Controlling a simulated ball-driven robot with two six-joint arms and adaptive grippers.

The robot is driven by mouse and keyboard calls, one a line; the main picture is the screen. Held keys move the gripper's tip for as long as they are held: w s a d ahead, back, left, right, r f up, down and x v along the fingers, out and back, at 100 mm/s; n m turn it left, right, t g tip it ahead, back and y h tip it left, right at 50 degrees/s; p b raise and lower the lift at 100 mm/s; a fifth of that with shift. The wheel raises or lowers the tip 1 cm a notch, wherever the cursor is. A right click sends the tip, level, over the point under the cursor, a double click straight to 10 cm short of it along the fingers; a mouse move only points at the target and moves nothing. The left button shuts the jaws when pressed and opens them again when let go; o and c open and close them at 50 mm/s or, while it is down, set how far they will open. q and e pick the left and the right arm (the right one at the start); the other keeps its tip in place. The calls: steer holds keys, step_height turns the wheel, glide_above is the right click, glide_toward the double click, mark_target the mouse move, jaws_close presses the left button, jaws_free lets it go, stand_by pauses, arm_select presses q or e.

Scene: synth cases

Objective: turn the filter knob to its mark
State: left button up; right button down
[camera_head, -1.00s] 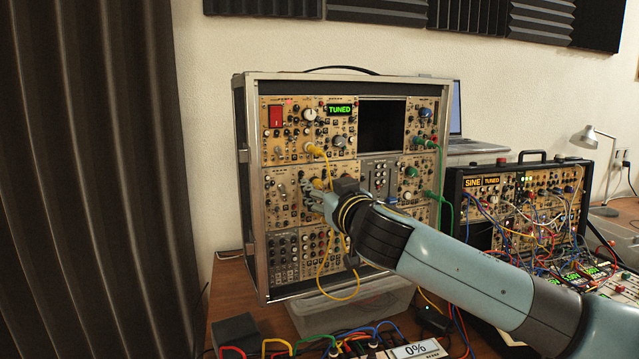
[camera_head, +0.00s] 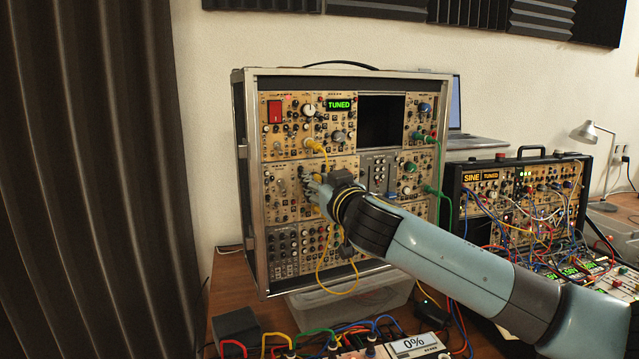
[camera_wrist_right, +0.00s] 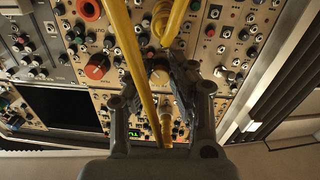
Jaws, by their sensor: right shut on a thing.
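The filter knob (camera_wrist_right: 158,74) is a pale round knob between my right gripper's fingertips in the right wrist view. My right gripper (camera_wrist_right: 158,82) is shut on it, with one finger on each side. In the head view, my right gripper (camera_head: 309,184) reaches in from the right to the middle-left panel of the metal-framed synth case (camera_head: 243,180). There the gripper hides the knob, and I cannot read the knob's pointer or its mark. My left gripper is not in view.
Yellow cables (camera_wrist_right: 134,50) cross close in front of my right gripper in the wrist view. Another yellow cable (camera_head: 322,270) hangs below the gripper. A green TUNED display (camera_head: 339,105) is above. A second patched case (camera_head: 520,200) stands at the right.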

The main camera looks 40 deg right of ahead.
steer(key=shift+n, duration=0.3)
steer(key=n, duration=0.2)
steer(key=shift+n, duration=0.4)
steer(key=n, duration=0.3)
steer(key=shift+n+p, duration=0.35)
steer(key=shift+n, duration=0.05)
steer(key=n+p, duration=0.1)
steer(key=n, duration=0.5)
steer(key=shift+d+n, duration=0.1)
steer(key=shift+n, duration=0.2)
steer(key=n+p, duration=0.1)
steer(key=n, duration=0.2)
steer(key=shift+s+n+t+p, duration=0.1)
steer(key=shift+n+t+p, duration=0.2)
steer(key=shift+p, duration=0.1)
steer(key=n+p, duration=0.1)
steer(key=n, duration=0.2)
steer(key=shift+r+n+y, duration=0.1)
steer(key=shift+n+y, duration=0.3)
steer(key=n+p, duration=0.2)
steer(key=n, duration=0.1)
steer(key=shift+n+p, duration=0.5)
steer(key=shift+n, duration=1)
